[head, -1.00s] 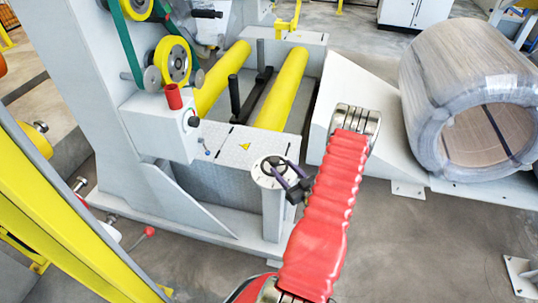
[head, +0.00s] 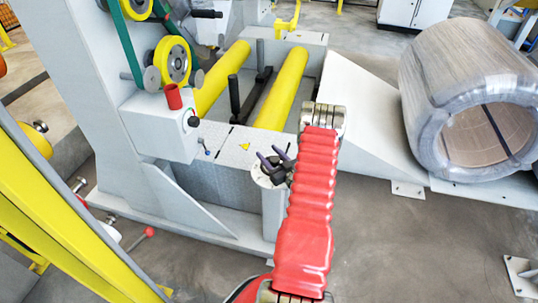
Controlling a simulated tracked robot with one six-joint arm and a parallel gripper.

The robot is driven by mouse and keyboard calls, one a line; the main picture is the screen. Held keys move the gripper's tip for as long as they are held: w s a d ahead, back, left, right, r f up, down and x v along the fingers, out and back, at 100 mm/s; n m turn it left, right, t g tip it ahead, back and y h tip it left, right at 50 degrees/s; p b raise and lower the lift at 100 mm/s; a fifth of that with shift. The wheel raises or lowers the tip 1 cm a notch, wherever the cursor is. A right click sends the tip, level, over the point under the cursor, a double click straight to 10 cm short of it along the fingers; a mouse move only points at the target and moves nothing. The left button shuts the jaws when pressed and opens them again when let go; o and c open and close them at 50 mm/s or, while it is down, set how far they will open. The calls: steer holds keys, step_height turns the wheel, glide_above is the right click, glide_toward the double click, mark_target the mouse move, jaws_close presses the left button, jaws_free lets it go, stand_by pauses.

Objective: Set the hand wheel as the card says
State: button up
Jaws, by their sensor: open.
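My gripper (head: 272,157) is small and dark with purplish fingers. It is open and nothing shows between its fingers. It stands over a round, pale plate (head: 260,178) on top of a short grey post (head: 271,215) at the machine's front corner. The gripper and my red-sleeved arm hide much of this plate. The plate may carry the hand wheel, but I cannot make out a wheel clearly or tell whether the fingers touch it. I cannot make out a card.
A grey control box (head: 160,135) with a red cylinder (head: 173,97) and a black knob (head: 194,122) is left of the post. Two yellow rollers (head: 283,85) lie behind. A wrapped coil (head: 425,110) rests at right beside a pale ramp (head: 350,115). Yellow rails (head: 60,220) cross the left foreground.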

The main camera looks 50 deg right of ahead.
steer(key=c, duration=1)
steer(key=shift+c, duration=0.2)
